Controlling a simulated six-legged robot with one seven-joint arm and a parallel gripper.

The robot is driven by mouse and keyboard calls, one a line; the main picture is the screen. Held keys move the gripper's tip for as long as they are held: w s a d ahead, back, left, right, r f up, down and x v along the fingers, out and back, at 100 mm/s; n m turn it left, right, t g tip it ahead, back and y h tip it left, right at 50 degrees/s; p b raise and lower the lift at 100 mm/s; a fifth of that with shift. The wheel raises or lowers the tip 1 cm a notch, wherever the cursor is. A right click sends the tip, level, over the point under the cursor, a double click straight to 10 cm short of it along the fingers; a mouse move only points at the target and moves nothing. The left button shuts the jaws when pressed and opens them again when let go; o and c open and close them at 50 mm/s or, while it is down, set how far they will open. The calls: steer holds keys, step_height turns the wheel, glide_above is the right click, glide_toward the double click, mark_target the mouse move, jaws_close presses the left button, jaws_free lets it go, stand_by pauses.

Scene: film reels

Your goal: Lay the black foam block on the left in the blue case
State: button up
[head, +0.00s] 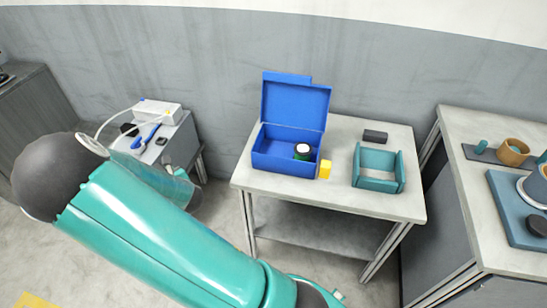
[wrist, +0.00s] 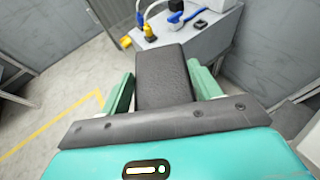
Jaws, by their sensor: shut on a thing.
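A black foam block (wrist: 164,78) is between the two green fingers of my gripper (wrist: 162,82) in the wrist view, and the gripper is shut on it. In the head view my arm reaches to the left side, and my gripper is mostly hidden there. The blue case (head: 270,163) stands on the middle table with its lid raised at the back. A round dark, green and pale-topped thing (head: 303,151) is inside the case at its right. The left part of the case looks empty. Another dark block (head: 375,136) lies on the table, right of the case.
A grey cart (head: 170,150) with a white box, cables and small tools is at the left. A side table (head: 455,195) holds cups at the right.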

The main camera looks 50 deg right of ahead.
steer(key=s+d+r+m+h, duration=0.1)
steer(key=s+d+r, duration=0.3)
steer(key=d, duration=0.5)
steer(key=s+d+r+m+h, duration=0.1)
steer(key=s+d+r, duration=0.2)
steer(key=s+d, duration=0.45)
steer(key=s+d+r+m+h, duration=0.1)
steer(key=s+d+r, duration=0.3)
steer(key=s+d, duration=0.25)
steer(key=s+d+r+h, duration=0.1)
steer(key=s+d+r, duration=0.35)
steer(key=s, duration=0.35)
steer(key=w+d+f, duration=0.9)
steer(key=d+f, duration=0.1)
steer(key=f, duration=0.3)
steer(key=shift+w+d+f+g, duration=0.2)
steer(key=shift+d+f+g, duration=0.15)
steer(key=shift+f+g, duration=0.05)
steer(key=shift+y, duration=0.3)
steer(key=shift+f, duration=0.3)
steer(key=o, duration=1)
